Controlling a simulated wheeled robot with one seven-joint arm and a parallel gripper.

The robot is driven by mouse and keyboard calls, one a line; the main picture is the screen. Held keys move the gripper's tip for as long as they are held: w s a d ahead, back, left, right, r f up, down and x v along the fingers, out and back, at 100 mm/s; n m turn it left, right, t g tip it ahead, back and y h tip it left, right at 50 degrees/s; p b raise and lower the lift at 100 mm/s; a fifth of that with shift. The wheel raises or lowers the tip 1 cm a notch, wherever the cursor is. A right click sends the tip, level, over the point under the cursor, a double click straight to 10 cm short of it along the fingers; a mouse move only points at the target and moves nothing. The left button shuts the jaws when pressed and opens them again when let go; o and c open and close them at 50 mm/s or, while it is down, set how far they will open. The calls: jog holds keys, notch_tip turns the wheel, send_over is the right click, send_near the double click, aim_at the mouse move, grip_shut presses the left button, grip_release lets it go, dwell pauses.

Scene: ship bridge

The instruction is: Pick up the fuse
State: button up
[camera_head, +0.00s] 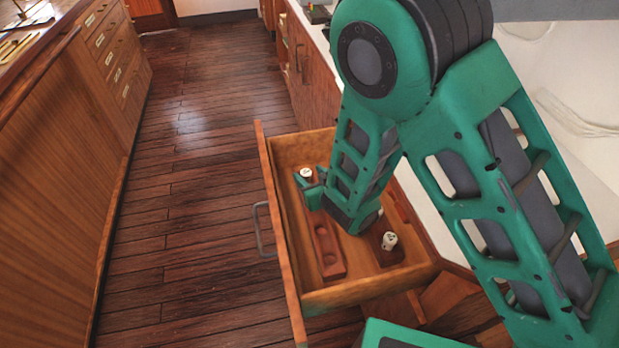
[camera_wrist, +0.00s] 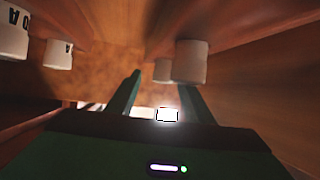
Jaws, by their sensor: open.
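White cylindrical fuses sit in an open wooden drawer. In the head view one fuse (camera_head: 306,172) is at the far end of a reddish wooden rack (camera_head: 327,250), and another fuse (camera_head: 389,240) stands in a block on the right. My gripper (camera_head: 314,190) is down inside the drawer, close to the far fuse, and partly hidden by my arm. In the wrist view my two open fingers (camera_wrist: 160,82) point at a pair of white fuses, the nearer one (camera_wrist: 190,62) by the right fingertip. Nothing is visibly held. Which fuse is meant I cannot tell.
The drawer's front wall (camera_head: 278,230) and side walls stand close around my gripper. In the wrist view two more fuses (camera_wrist: 58,54) with dark lettering show at the upper left. A wooden cabinet (camera_head: 60,150) stands at left. The plank floor (camera_head: 185,200) between is clear.

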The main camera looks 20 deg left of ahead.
jog(key=shift+x, duration=1.45)
jog(key=shift+s, duration=0.1)
jog(key=shift+c, duration=0.2)
jog(key=c, duration=1.1)
jog(key=shift+r, duration=0.15)
